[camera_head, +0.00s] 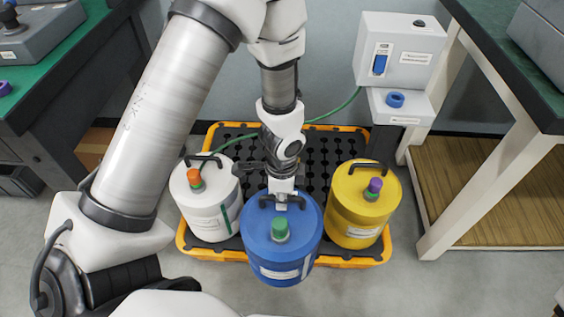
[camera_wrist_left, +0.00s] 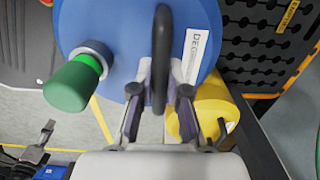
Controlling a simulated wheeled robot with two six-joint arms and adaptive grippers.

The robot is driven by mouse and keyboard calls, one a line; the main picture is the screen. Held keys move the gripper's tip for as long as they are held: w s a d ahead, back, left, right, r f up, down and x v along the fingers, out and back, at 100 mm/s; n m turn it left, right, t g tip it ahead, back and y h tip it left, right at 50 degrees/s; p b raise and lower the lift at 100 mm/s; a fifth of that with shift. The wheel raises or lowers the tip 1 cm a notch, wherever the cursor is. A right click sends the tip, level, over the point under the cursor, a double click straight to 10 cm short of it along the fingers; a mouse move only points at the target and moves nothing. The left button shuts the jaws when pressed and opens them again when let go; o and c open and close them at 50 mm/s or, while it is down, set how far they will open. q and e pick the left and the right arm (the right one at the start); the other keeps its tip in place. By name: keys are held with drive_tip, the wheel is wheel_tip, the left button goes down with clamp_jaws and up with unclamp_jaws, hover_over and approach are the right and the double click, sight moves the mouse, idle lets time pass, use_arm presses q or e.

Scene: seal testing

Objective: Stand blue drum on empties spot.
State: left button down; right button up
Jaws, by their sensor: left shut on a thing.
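The blue drum (camera_head: 270,243), with a green cap and a dark handle, is in the middle of the head view between two other drums. My left gripper (camera_head: 284,199) is shut on its handle. In the left wrist view the fingers (camera_wrist_left: 160,100) close on either side of the handle, and the blue drum top (camera_wrist_left: 125,20) fills the upper part. The drum looks upright and overlaps the pallet's front edge; its underside is hidden, but it appears raised. I cannot make out the empties spot. My right gripper is not in view.
An orange spill pallet (camera_head: 184,243) with a black grid deck carries a white drum (camera_head: 205,212) at left and a yellow drum (camera_head: 355,215) at right. A green hose runs to a grey dispenser (camera_head: 399,58). Green-topped benches stand on both sides. Floor in front is partly clear.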

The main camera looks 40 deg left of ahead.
use_arm(q)
drive_tip(key=shift+r, duration=0.2)
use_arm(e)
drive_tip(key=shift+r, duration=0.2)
use_arm(q)
drive_tip(key=shift+s+a+m, duration=0.15)
drive_tip(key=shift+s+m, duration=0.25)
drive_tip(key=shift+m, duration=0.1)
drive_tip(key=shift+a+m, duration=0.15)
drive_tip(key=shift+m, duration=0.15)
